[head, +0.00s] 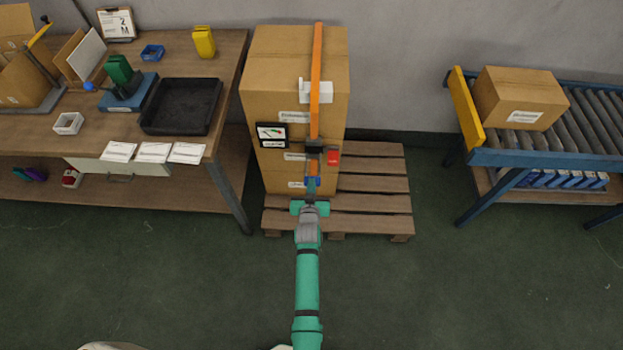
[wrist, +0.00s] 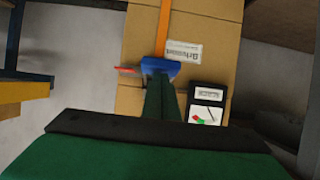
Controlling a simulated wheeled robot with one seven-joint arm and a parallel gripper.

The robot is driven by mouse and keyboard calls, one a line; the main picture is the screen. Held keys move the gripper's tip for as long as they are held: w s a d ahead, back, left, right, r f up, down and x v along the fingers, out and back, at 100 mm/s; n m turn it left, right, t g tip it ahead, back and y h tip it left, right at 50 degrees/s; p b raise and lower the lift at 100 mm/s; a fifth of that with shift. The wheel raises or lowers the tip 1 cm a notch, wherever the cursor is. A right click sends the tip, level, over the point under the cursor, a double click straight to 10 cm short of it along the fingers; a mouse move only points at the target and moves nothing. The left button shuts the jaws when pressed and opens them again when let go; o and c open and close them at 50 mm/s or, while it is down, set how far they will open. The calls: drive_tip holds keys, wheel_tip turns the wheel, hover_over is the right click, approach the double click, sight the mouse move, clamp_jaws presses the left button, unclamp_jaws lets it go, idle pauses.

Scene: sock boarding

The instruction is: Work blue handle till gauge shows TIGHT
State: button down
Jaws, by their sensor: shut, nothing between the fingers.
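The blue handle (head: 314,181) sits low on the orange strap (head: 316,80) at the front of a stack of cardboard boxes (head: 265,75). It also shows in the wrist view (wrist: 160,66). My gripper (head: 312,190) is shut and empty, with its green fingertips (wrist: 160,82) right at the handle. I cannot tell whether they touch it. The gauge (head: 271,134) is on the box front, left of the strap. In the wrist view the gauge (wrist: 207,103) shows a needle and red and green marks, but its wording is too small to read.
The boxes stand on a wooden pallet (head: 375,203). A red block (head: 333,157) is right of the strap. A workbench (head: 215,90) with a black tray (head: 181,106) stands at left. A roller conveyor (head: 590,125) stands at right. The floor in front is clear.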

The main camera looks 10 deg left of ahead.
drive_tip(key=f+v, duration=0.1)
drive_tip(key=v, duration=1)
drive_tip(key=shift+s, duration=0.4)
drive_tip(key=shift+s, duration=0.15)
idle(1.0)
drive_tip(key=w+a+r, duration=0.1)
drive_tip(key=w+r, duration=0.3)
drive_tip(key=r, duration=0.7)
